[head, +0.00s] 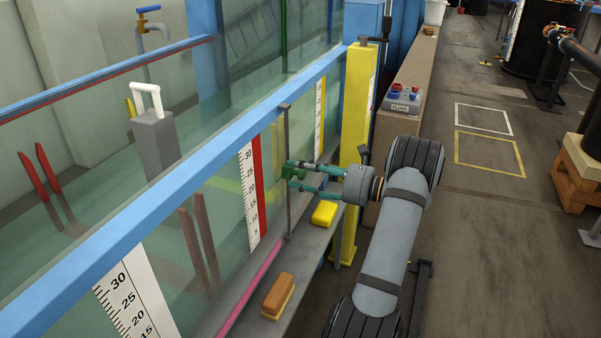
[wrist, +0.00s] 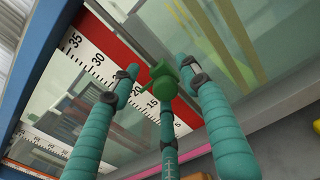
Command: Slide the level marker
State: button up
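The level marker (head: 293,171) is a small green piece at the thin grey upright rod on the glass wall, right of a red-edged scale (head: 251,195). It also shows in the wrist view (wrist: 164,84). My gripper (head: 289,173) has teal fingers stretched toward the glass, one above and one below the marker in the head view. In the wrist view, my gripper (wrist: 160,68) has its outer fingers spread on either side of the marker, with a gap at the left. A middle teal finger reaches up to the marker; whether it touches is unclear.
The flume's blue top rail (head: 180,200) runs above the glass. A yellow block (head: 325,213) and a brown-topped sponge (head: 278,295) lie on the ledge below. A control box (head: 402,98) sits behind.

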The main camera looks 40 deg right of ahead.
jog(key=shift+s+d+r, duration=0.1)
jog(key=shift+s+d, duration=0.05)
jog(key=shift+d, duration=0.25)
jog(key=v, duration=1.1)
jog(key=shift+s, duration=0.35)
jog(key=shift+a, duration=0.15)
